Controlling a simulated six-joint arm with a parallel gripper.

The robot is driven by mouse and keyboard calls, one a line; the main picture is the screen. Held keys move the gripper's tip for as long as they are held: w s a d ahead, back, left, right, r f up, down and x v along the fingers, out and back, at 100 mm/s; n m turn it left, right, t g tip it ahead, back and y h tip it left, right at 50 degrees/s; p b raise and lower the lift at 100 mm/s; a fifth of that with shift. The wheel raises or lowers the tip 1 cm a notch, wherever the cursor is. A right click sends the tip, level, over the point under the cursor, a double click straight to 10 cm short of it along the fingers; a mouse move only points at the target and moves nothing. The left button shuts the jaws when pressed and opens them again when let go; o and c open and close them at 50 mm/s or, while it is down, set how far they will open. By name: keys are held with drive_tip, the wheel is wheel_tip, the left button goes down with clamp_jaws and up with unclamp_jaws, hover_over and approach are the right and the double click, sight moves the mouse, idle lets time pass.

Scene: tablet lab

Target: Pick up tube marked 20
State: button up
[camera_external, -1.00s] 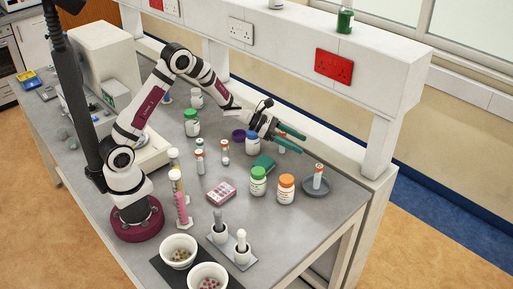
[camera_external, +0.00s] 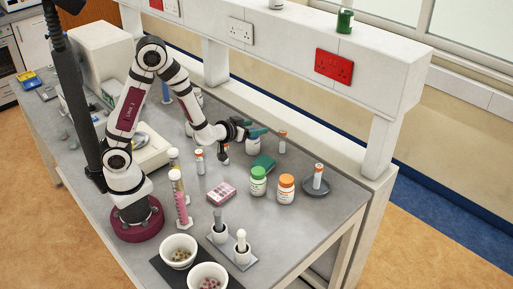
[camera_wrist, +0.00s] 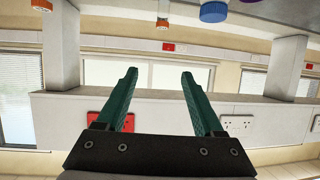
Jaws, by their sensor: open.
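The number on each is too small to read, so I cannot tell which is marked 20. My gripper (camera_external: 263,131) is open and empty above the bench, left of the back right tube. In the wrist view, the green fingers (camera_wrist: 158,75) are apart with nothing between them. Two orange-capped tubes (camera_wrist: 163,14) (camera_wrist: 42,5) show at the top edge.
A blue-capped bottle (camera_external: 252,146) stands just below my gripper. The shelf post (camera_external: 381,150) stands at the right.

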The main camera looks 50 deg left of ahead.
approach(281, 137)
drive_tip(key=x, duration=0.9)
drive_tip(key=shift+d, duration=0.1)
clamp_jaws()
